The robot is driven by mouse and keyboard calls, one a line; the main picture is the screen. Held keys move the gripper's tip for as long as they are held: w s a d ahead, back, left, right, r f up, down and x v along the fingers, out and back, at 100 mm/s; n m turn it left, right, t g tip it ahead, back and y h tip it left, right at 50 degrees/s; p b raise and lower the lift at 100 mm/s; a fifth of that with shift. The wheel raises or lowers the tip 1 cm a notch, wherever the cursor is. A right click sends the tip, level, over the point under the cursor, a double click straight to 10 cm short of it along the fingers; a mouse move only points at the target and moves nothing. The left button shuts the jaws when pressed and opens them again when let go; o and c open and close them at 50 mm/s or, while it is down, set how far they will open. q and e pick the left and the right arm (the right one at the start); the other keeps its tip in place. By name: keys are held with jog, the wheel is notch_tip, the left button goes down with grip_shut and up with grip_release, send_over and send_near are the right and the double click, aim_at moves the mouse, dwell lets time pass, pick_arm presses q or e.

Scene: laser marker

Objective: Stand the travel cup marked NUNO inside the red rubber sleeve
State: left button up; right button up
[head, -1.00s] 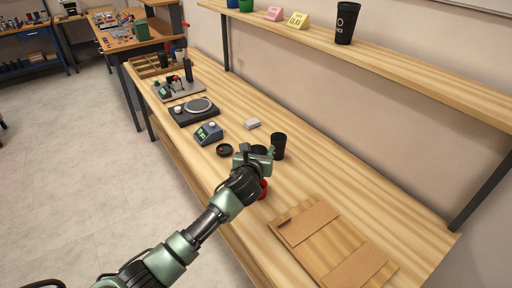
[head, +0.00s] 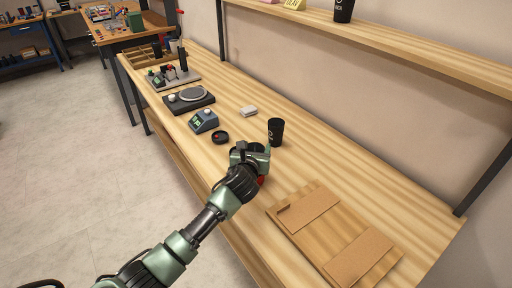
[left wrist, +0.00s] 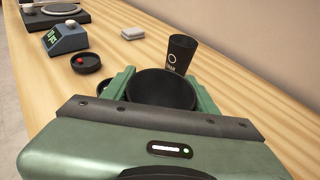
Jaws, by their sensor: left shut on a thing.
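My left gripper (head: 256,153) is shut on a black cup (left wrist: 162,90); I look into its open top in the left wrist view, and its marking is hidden. A bit of the red sleeve (head: 262,180) shows just below the gripper in the head view, mostly hidden by my arm. Whether the held cup is above or inside the sleeve cannot be told. A second black cup (head: 275,131) with a white ring mark stands upright just behind the held one; it also shows in the left wrist view (left wrist: 180,54), its lettering too small to read. My right gripper is not in view.
A round black piece with a red spot (head: 220,137), a blue device with a green display (head: 204,121) and a whitish block (head: 249,111) lie farther along the bench. A wooden board (head: 326,238) lies nearer. Another black cup (head: 343,10) stands on the shelf.

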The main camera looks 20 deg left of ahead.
pick_arm(q)
jog(key=shift+r+p, duration=0.1)
jog(key=shift+p, duration=0.35)
dwell(0.6)
jog(key=shift+f+b, duration=1.1)
jog(key=shift+f, duration=0.85)
jog(key=o, duration=1.3)
notch_tip(320, 180, up, 8)
jog(key=p, duration=0.9)
